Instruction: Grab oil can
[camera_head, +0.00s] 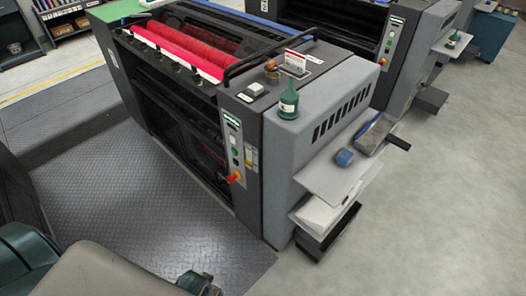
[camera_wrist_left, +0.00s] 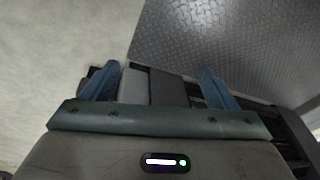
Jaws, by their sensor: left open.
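A dark green oil can (camera_head: 288,103) with a narrow spout stands upright on the grey top of the printing unit's side housing, right of centre in the head view. My left gripper (camera_wrist_left: 158,84) shows in the left wrist view with its two blue fingers wide apart and nothing between them. Beyond the fingers are parts of the machine and the floor. The oil can cannot be made out in the left wrist view. Parts of my own arm fill the lower left of the head view, well short of the can. My right gripper is not in view.
The printing unit (camera_head: 278,150) has red rollers and a black bar near the can. A small orange-topped item (camera_head: 271,68) stands behind the can. Diamond-plate floor (camera_head: 150,175) lies clear in front.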

